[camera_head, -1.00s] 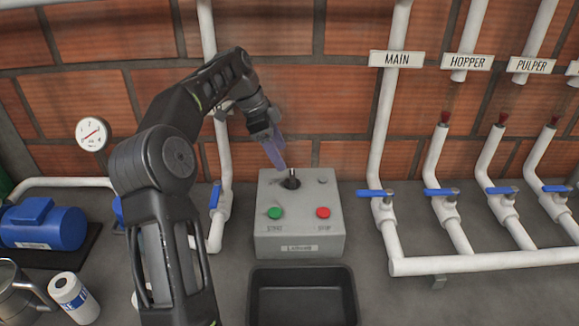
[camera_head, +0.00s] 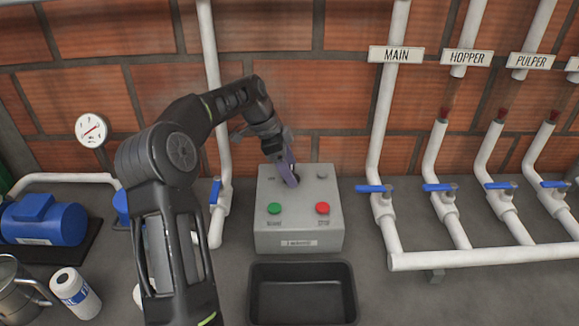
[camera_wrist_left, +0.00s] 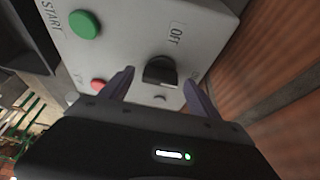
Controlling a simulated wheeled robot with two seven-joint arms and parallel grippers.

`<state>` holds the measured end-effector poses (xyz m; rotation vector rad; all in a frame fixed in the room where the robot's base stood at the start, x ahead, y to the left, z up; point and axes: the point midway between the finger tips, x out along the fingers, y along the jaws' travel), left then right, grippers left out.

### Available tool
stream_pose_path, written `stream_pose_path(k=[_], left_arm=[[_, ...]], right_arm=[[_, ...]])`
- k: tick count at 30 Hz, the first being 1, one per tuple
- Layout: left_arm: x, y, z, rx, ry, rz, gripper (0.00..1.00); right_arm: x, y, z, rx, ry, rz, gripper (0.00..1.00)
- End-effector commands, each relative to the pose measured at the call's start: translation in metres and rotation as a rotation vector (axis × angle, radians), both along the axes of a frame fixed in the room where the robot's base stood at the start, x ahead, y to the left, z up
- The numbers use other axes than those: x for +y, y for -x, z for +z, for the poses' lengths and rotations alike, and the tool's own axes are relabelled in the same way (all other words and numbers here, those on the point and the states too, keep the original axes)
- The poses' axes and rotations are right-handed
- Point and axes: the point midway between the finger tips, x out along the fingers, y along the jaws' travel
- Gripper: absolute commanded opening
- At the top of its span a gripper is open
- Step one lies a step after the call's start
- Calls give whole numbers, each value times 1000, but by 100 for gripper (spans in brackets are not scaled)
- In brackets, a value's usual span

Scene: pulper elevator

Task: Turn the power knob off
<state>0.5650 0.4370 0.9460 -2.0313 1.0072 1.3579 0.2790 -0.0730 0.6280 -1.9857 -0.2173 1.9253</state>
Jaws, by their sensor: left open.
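The grey control box (camera_head: 299,240) stands on the counter against the brick wall, with a green START button (camera_head: 274,208) and a red STOP button (camera_head: 322,208). The black power knob (camera_wrist_left: 160,72) shows in the left wrist view on the box's top face, beside the OFF label (camera_wrist_left: 175,34). In the head view my gripper hides the knob. My left gripper (camera_head: 291,182) is over the knob; in the left wrist view its two purple fingers (camera_wrist_left: 158,90) are apart, one on each side of the knob. Contact cannot be told. My right gripper is not in view.
An empty black tray (camera_head: 302,263) lies in front of the box. White pipes with blue-handled valves (camera_head: 375,188) stand to the right. A vertical pipe with a blue handle (camera_head: 215,191), a blue motor (camera_head: 42,224) and a white bottle (camera_head: 76,293) are to the left.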

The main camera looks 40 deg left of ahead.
Motion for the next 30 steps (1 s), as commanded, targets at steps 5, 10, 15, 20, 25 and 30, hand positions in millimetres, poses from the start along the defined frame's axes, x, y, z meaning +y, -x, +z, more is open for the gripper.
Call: stream_pose_path(k=[5, 10, 15, 20, 25, 30], left_arm=[[0, 0, 0, 0, 0, 0, 67], [0, 0, 1, 0, 0, 0, 53], [0, 0, 1, 0, 0, 0, 39], [0, 0, 1, 0, 0, 0, 26], [0, 0, 1, 0, 0, 0, 12], [0, 0, 1, 0, 0, 2, 9]], right_arm=[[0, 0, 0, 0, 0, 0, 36], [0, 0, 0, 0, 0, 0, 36], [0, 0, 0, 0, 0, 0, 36], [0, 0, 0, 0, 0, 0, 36], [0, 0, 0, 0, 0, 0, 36], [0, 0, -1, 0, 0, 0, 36]])
